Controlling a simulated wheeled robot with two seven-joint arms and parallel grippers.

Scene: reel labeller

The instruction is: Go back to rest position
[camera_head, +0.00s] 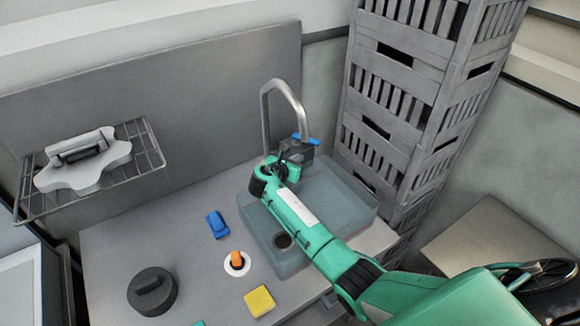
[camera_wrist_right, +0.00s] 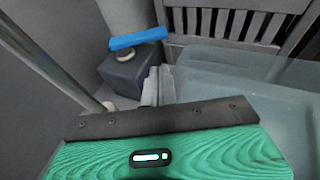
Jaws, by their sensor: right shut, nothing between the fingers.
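My right gripper (camera_head: 290,152) reaches out over the sink (camera_head: 352,190), near the grey block with a blue lever (camera_head: 305,140) beside the tap. In the right wrist view its fingers (camera_wrist_right: 158,85) are together with nothing between them, just in front of the grey block (camera_wrist_right: 135,73) and its blue lever (camera_wrist_right: 138,38). I cannot tell whether the fingertips touch the block. My left gripper does not show in either view.
The curved tap (camera_head: 284,98) rises beside the gripper. Tall grey crates (camera_head: 395,105) stand right of the sink. On the counter (camera_head: 120,250) are a blue item (camera_head: 217,224), an orange-topped item (camera_head: 237,261), a yellow block (camera_head: 259,300) and a dark round lid (camera_head: 152,291). A wire shelf (camera_head: 140,147) hangs at left.

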